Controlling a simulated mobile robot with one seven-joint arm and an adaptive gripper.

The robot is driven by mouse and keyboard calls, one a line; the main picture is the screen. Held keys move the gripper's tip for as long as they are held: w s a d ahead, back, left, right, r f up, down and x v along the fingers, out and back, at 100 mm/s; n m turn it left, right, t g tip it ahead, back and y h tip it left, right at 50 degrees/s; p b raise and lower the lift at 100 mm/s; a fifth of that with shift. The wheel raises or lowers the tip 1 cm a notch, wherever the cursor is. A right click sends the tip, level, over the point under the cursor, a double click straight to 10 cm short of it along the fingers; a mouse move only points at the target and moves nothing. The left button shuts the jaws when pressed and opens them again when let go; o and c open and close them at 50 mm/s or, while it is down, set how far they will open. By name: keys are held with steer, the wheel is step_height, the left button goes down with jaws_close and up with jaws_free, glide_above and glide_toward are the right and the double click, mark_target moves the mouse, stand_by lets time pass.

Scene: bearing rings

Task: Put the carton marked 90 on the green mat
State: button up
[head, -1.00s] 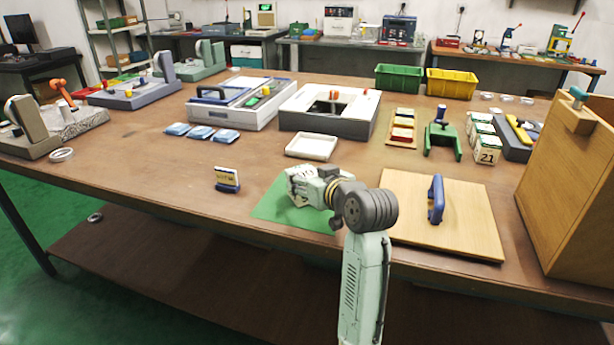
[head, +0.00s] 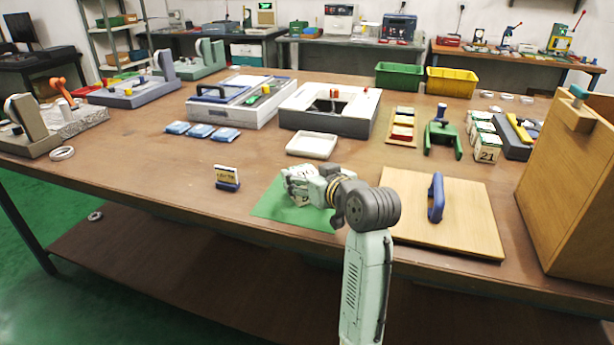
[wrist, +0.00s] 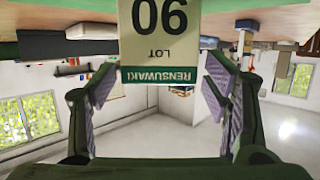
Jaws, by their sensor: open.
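The carton marked 90 (wrist: 160,35) shows large and upside down in the wrist view, with a green band at its edge. It lies ahead of and between the spread fingers of my gripper (wrist: 160,90), with gaps at both sides. Its base is out of frame. In the head view my gripper (head: 303,187) is low over the green mat (head: 268,208), and the arm hides part of the mat. A green strip shows beside the carton in the wrist view. I cannot tell whether the carton's base touches the mat.
A wooden board with a blue handle (head: 437,197) lies right of the mat. A small dark-based sign (head: 228,178) stands to its left, and a white tray (head: 312,146) behind it. Several cartons, one marked 21 (head: 487,155), stand near a tall wooden box (head: 570,190).

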steer(key=b+v, duration=0.1)
steer(key=v, duration=1)
steer(key=shift+s, duration=0.2)
steer(key=shift+d+r, duration=0.1)
